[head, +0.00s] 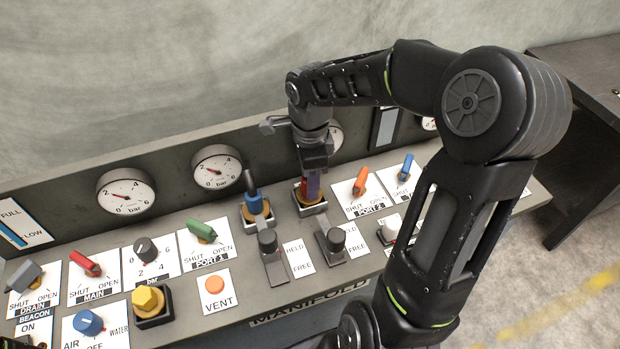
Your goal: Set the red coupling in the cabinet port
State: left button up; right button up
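The red coupling (304,189) stands in the right one of two square black-framed ports (312,209) on the manifold cabinet. A purple-blue strip shows beside its red side. My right gripper (313,165) points down from above, right at the top of the coupling. The gripper is seen edge-on, so the gap between its fingers is hidden. I cannot tell how deep the coupling sits.
A blue coupling (254,204) with a dark stem stands in the left port. Two black-knobbed levers (334,243) stand in front of the ports by HELD/FREE labels. An orange valve handle (361,181) is close on the right, a green one (201,231) on the left. Gauges line the back panel.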

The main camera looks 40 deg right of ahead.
jog(key=shift+o, duration=1.1)
jog(key=shift+r, duration=0.1)
jog(key=shift+r+p, duration=0.45)
jog(key=shift+p, duration=0.1)
notch_tip(320, 180, up, 12)
jog(key=b, duration=0.1)
jog(key=shift+f, duration=0.2)
